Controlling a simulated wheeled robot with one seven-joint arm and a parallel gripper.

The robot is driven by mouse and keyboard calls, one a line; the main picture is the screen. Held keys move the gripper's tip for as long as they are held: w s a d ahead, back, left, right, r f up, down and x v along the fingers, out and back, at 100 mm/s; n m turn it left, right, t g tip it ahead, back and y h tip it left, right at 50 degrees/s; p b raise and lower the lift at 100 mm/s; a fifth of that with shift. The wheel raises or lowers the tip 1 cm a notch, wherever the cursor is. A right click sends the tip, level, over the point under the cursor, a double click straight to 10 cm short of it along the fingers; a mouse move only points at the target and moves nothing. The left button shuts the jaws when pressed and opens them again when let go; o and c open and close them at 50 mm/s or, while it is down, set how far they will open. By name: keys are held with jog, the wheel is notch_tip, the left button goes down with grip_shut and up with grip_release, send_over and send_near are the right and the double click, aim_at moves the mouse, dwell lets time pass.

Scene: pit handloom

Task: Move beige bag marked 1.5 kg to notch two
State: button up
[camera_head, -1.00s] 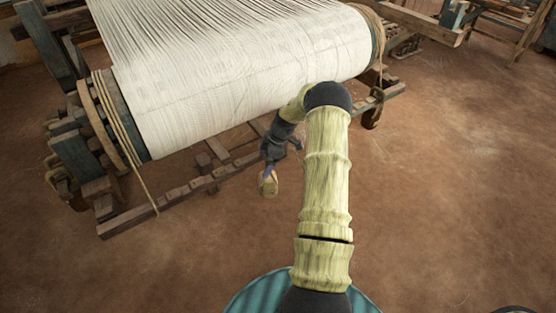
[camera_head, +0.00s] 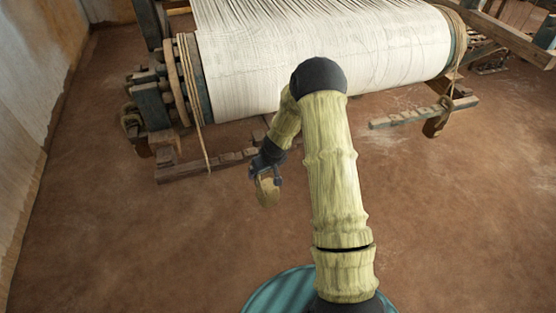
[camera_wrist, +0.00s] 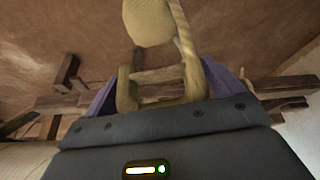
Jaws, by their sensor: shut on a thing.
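A beige bag (camera_head: 267,191) hangs from my gripper (camera_head: 264,170), in front of the loom's lower beam. In the wrist view the bag (camera_wrist: 148,22) is at the top centre, with a rope loop leading to it, and my gripper (camera_wrist: 165,90) is shut on its handle. No marking on the bag can be read. The notched wooden beam (camera_head: 208,163) runs low along the loom front, behind and left of the bag, and the two are apart. My arm hides the middle of the beam. Its right end (camera_head: 425,112) shows beyond my arm.
The large white warp roller (camera_head: 240,75) lies above the beam, with a rope (camera_head: 198,120) hanging at its left end and another at its right. A pale wall (camera_head: 40,80) is at the left. The brown floor in front is clear.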

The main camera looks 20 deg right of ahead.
jog(key=shift+s+a+m+h, duration=0.25)
jog(key=shift+s+a+m, duration=0.25)
jog(key=shift+s+m, duration=0.2)
jog(key=shift+s+a+m+h, duration=0.25)
jog(key=shift+s+a+m, duration=0.3)
jog(key=shift+s, duration=0.25)
jog(key=shift+d, duration=0.1)
